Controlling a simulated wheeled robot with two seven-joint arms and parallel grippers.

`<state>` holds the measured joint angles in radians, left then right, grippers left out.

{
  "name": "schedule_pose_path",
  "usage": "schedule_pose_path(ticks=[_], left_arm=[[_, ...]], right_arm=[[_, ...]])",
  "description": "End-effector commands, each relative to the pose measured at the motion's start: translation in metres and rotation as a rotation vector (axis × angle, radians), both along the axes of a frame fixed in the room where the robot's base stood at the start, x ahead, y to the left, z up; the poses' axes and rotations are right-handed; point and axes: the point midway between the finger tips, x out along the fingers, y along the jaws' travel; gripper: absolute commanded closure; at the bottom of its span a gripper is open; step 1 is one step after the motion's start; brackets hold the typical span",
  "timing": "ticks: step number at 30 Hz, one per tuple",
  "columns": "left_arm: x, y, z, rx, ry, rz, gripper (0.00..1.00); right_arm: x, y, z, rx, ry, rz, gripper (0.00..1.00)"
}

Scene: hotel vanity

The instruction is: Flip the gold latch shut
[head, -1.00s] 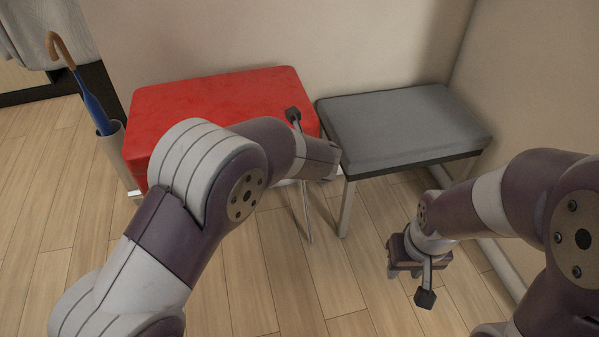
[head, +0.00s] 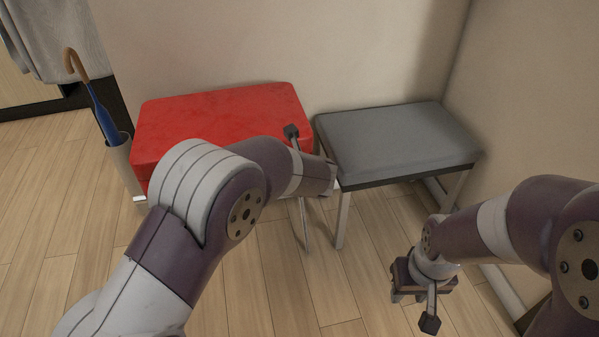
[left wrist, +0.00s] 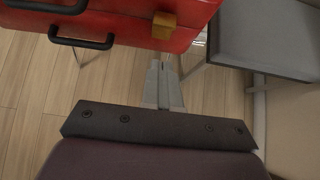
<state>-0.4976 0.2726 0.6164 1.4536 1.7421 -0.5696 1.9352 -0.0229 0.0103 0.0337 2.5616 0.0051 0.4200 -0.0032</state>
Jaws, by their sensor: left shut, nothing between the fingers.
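The red case (head: 225,118) rests on a stand at the left, its near side partly behind my left arm. In the left wrist view its front (left wrist: 125,28) shows at the top. The gold latch (left wrist: 164,25) is a small block near the right end of that front; I cannot tell whether it is up or down. In the head view the latch is hidden. My left gripper (left wrist: 163,66) is shut and empty, its tips just below the latch and apart from it in the picture. My right gripper (head: 421,290) hangs low over the floor, its finger opening unclear.
Black handles (left wrist: 82,40) stick out of the case's front, left of the latch. A grey cushioned bench (head: 395,140) stands just right of the case. A holder (head: 124,172) with a blue umbrella stands left. A wall closes the right side. The floor in front is clear.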

Motion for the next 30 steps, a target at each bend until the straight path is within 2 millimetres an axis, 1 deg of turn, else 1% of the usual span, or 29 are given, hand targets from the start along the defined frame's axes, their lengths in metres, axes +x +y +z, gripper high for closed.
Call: schedule_pose_path(ticks=[1,9,12,18,30], left_arm=[[-0.007,-0.005,0.015,-0.003,-0.005,-0.005,1.00],[-0.044,-0.015,0.053,-0.003,-0.005,-0.006,1.00],[-0.055,-0.018,0.062,-0.004,-0.004,-0.005,1.00],[-0.064,-0.020,0.069,-0.002,-0.004,-0.003,1.00],[-0.064,-0.020,0.069,-0.002,-0.004,-0.002,1.00]], right_arm=[[0.001,0.000,0.009,0.000,-0.002,0.000,0.62],[0.001,0.000,0.026,0.000,-0.002,0.000,0.62],[0.001,0.000,0.030,0.000,-0.002,0.000,0.62],[0.001,0.000,0.032,0.000,-0.002,0.000,0.62],[0.001,0.000,0.032,0.000,-0.002,0.000,0.62]])
